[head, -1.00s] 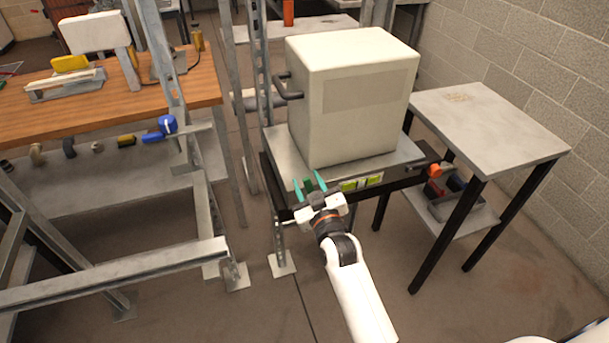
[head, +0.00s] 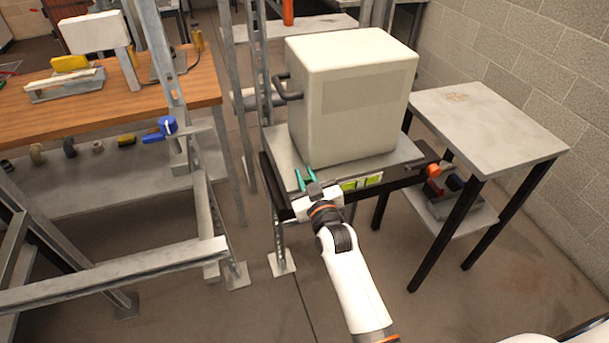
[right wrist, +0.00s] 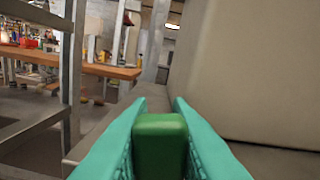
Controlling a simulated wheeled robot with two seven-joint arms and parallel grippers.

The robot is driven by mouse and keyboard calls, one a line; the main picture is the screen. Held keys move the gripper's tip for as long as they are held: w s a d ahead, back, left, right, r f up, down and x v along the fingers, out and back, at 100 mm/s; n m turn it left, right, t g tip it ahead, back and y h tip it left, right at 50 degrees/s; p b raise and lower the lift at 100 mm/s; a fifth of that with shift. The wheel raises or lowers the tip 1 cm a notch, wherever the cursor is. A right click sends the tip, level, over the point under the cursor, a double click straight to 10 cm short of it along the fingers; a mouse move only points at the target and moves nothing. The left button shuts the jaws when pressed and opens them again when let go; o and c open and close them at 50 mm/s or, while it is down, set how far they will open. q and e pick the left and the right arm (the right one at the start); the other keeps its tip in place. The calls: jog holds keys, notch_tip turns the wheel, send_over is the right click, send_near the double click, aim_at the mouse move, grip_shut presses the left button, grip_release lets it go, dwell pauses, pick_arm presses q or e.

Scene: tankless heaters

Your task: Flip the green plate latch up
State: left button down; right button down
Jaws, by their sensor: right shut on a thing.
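My right gripper (head: 306,179) is at the front left edge of the metal plate (head: 408,152) under the big cream box (head: 345,125). Its teal fingers are closed around a green block, the green plate latch (right wrist: 160,143), which shows between them in the right wrist view. The latch's upper end stands between the fingers; its lower part is out of sight there. In the head view the latch is hidden by the gripper. My left gripper is not in view.
An orange knob (head: 437,168) is at the right end. A grey side table (head: 490,120) stands at the right; metal rack posts (head: 262,70) rise close at the left.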

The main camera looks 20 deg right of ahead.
jog(key=shift+d+m+p, duration=0.45)
jog(key=shift+d+m, duration=0.05)
jog(key=shift+m, duration=0.7)
jog(key=shift+r, duration=0.1)
jog(key=c, duration=1.3)
grip_release()
jog(key=shift+s+d+b, duration=0.2)
jog(key=shift+s+b, duration=0.4)
jog(key=shift+s, duration=5.4)
